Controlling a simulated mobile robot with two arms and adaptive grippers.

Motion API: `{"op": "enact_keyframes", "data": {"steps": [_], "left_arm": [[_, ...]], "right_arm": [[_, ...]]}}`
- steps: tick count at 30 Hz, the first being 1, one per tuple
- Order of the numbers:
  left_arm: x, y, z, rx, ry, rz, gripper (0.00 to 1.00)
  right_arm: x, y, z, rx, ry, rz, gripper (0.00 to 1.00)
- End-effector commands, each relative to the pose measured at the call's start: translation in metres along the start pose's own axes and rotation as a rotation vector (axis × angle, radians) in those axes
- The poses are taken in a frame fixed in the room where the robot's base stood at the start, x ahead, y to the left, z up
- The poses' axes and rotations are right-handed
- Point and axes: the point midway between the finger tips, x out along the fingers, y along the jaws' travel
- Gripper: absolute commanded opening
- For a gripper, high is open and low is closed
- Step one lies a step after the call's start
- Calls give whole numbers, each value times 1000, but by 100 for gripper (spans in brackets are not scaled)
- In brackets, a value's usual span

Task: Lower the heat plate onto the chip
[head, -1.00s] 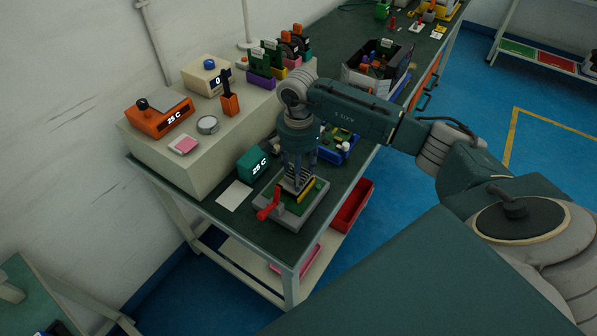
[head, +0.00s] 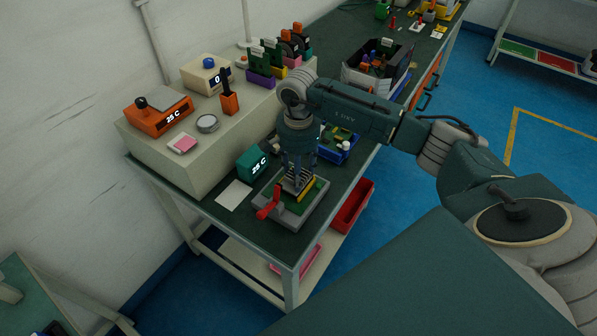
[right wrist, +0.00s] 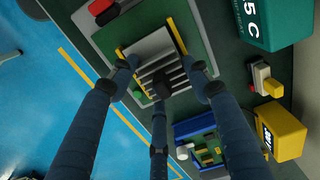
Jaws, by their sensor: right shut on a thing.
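The heat plate, a grey finned metal block (head: 297,183), is between the fingers of my right gripper (head: 299,174), low over the green board (head: 316,194). In the right wrist view its fins (right wrist: 160,72) show between the three fingers of my right gripper (right wrist: 163,85), which is shut on it. Yellow strips (right wrist: 177,35) run along two of its sides. The board lies on a grey fixture (head: 292,221) with a red lever (head: 268,205). The chip is hidden under the plate, and I cannot tell whether they touch. My left gripper is not in view.
A teal box reading 25 C (head: 252,162) and a white sheet (head: 234,194) are left of the fixture. A blue tray (head: 338,150) stands behind, and a red bin (head: 353,206) hangs at the bench's right side. A beige shelf (head: 190,165) backs the bench.

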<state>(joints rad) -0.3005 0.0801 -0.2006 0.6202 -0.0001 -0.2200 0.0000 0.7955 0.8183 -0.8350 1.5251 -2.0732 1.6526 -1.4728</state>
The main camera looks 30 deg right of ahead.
Motion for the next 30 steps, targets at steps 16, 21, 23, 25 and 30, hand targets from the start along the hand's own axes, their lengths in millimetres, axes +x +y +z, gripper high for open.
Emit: {"op": "enact_keyframes", "data": {"steps": [16,21,23,25,30], "left_arm": [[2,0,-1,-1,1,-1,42],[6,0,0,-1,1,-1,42],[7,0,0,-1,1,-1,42],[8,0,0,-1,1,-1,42],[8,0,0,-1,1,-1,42]], "right_arm": [[1,0,0,0,0,-1,13],[3,0,0,0,-1,-1,13],[3,0,0,0,-1,-2,13],[4,-1,0,0,-1,-2,13],[3,0,0,0,-1,-2,13]]}}
